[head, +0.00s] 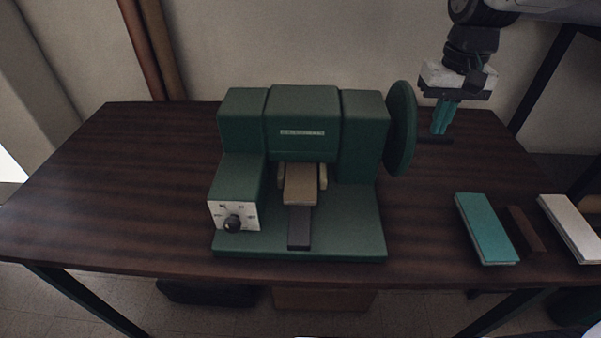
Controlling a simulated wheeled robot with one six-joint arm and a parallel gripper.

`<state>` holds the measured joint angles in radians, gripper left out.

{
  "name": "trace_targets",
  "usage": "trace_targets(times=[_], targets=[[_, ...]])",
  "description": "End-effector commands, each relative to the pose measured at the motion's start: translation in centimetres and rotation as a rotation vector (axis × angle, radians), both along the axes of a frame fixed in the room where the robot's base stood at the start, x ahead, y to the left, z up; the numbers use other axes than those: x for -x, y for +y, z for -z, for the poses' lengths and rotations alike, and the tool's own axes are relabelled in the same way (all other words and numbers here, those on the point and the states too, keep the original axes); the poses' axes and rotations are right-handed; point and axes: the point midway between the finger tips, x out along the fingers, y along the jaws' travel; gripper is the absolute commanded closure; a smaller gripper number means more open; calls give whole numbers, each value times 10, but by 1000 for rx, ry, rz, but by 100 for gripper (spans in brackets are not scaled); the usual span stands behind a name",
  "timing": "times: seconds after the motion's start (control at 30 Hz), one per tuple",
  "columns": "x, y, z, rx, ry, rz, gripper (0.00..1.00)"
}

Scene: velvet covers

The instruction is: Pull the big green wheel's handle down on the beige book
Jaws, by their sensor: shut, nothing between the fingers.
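A green press machine (300,125) stands on the dark wooden table. Its big green wheel (402,130) is upright on the right side. The wheel's dark handle (437,139) sticks out to the right, at about mid-to-low wheel height. A beige-brown book (301,185) lies in the machine's middle opening, between two pale side pieces; its back end is hidden under the press head. My gripper (438,131) points down with its teal fingers shut and empty. The fingertips are at the handle, just above or beside it; I cannot tell whether they touch.
A dial panel (234,216) with a black knob is on the machine's lower left. A teal book (486,228), a brown block (526,230) and a white book (570,228) sit at the table's right. The table's left half is clear.

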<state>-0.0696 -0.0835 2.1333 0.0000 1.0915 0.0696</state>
Motion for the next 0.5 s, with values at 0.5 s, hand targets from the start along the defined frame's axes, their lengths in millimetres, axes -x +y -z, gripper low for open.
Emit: trace_targets(times=[0.5], targets=[[4, 0, 12, 0, 0, 0, 100]])
